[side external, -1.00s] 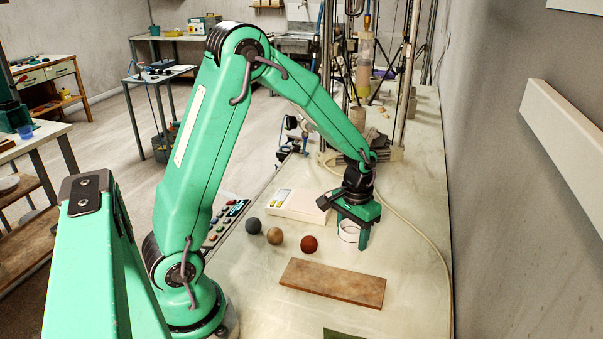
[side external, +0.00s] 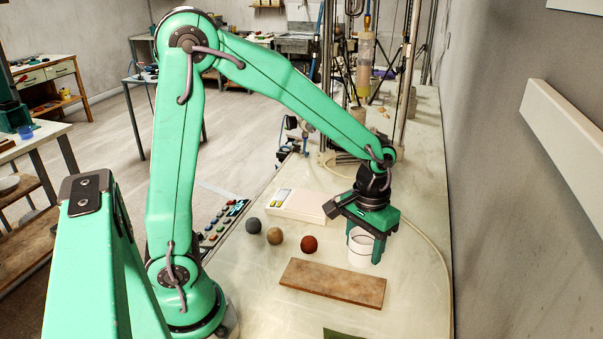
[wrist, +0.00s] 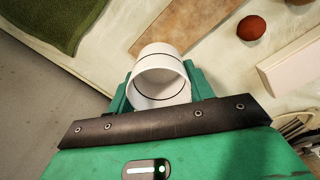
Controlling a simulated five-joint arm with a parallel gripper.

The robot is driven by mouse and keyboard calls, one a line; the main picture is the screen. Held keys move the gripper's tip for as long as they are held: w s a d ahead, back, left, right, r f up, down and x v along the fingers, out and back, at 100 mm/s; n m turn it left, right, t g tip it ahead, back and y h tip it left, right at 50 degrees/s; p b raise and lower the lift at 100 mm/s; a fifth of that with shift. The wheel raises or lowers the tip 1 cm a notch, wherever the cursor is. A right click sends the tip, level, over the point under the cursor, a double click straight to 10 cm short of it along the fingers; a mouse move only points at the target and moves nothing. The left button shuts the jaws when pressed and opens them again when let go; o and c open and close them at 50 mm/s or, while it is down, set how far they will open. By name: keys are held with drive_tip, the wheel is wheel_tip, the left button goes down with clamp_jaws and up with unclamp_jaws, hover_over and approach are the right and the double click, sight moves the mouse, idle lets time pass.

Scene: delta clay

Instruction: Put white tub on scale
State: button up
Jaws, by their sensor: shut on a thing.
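The white tub (side external: 361,248) is upright at the right of the bench in the side view, held between the green fingers of my gripper (side external: 367,238). In the wrist view, the tub (wrist: 160,67) shows its open rim, with a finger of my gripper (wrist: 161,92) on each side. I cannot tell whether its base touches the bench. The scale (side external: 296,205) is a flat white box with a yellowish panel, left of and behind the tub in the side view. Part of a pale box, likely the scale, shows at the wrist view's right edge (wrist: 291,66).
A brown board (side external: 333,282) lies nearer the camera. A green cloth (wrist: 60,32) shows in the wrist view. A metal frame stands behind; the wall is to the right.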

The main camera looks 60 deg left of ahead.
idle(0.4)
drive_tip(key=w+a+r+n, duration=0.2)
drive_tip(key=w+a+n, duration=0.2)
drive_tip(key=a, duration=0.5)
drive_tip(key=n, duration=0.4)
hover_over(311, 200)
wheel_tip(311, 200, down, 5)
drive_tip(key=shift+r, duration=0.15)
drive_tip(key=shift+d+f, duration=0.1)
drive_tip(key=shift+f, duration=1.9)
drive_tip(key=shift+f, duration=0.15)
drive_tip(key=o, duration=0.9)
drive_tip(key=shift+o, duration=0.2)
